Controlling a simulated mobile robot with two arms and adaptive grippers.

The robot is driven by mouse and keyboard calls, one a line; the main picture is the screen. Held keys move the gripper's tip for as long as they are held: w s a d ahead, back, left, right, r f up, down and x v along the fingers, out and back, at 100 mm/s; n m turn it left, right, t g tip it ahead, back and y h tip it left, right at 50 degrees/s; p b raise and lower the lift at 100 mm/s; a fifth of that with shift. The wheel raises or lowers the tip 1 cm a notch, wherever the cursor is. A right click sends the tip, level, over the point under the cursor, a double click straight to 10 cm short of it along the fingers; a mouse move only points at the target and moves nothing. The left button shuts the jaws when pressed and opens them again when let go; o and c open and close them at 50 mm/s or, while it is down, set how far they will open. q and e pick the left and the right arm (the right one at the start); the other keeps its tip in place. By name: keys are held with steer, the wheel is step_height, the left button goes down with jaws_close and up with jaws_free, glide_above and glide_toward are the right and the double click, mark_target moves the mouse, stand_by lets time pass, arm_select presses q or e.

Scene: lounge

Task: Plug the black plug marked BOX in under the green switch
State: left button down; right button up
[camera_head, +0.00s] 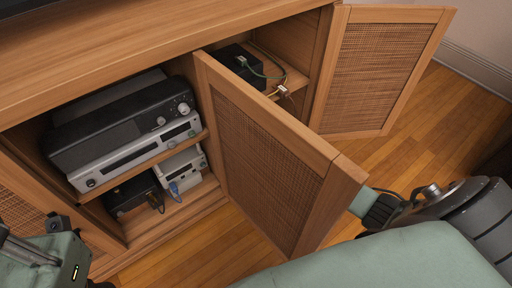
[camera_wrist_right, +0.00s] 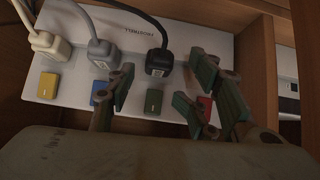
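In the right wrist view a white power strip (camera_wrist_right: 205,40) with upside-down lettering carries yellow, blue, green (camera_wrist_right: 153,101) and red switches. A black plug (camera_wrist_right: 159,63) with a pale label and black cable stands at the strip in line with the green switch; whether it is fully seated I cannot tell. My right gripper (camera_wrist_right: 164,76) is open, with fingers to the left and right of the black plug and visible gaps to it. In the head view the right gripper is hidden behind the rattan door. My left gripper (camera_head: 38,250) is partly visible at lower left; its opening is unclear.
A white plug (camera_wrist_right: 48,42) and a grey plug (camera_wrist_right: 103,52) sit beside the black one. Wooden walls flank the strip. Open rattan doors (camera_head: 265,150) stand out from the cabinet, which holds a receiver (camera_head: 120,125) and a black box (camera_head: 235,62). Floor is clear at right.

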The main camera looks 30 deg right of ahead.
steer(key=v, duration=0.8)
steer(key=shift+s, duration=0.55)
steer(key=shift+s+f, duration=0.1)
